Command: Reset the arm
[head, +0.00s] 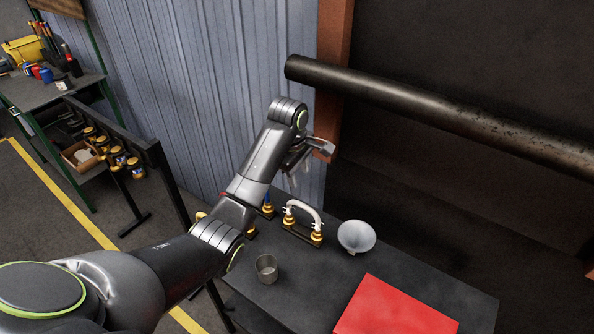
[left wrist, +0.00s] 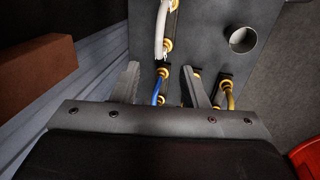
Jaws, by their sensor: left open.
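My left arm reaches in from the left in the head view. Its gripper (head: 300,165) hangs above the far left part of the dark table (head: 280,285), near the corrugated wall. In the left wrist view the two fingers of this gripper (left wrist: 162,88) stand apart with nothing held between them. The table with its brass fittings lies below and beyond the fingers, apart from them. My right gripper shows in neither view.
A white hose on brass fittings (head: 303,215), a white bowl (head: 356,237), a grey metal cup (head: 266,268) and a red sheet (head: 395,308) are on the table. A thick dark pipe (head: 430,110) runs behind, beside a rusty post (head: 334,45). A workbench (head: 50,92) stands at left.

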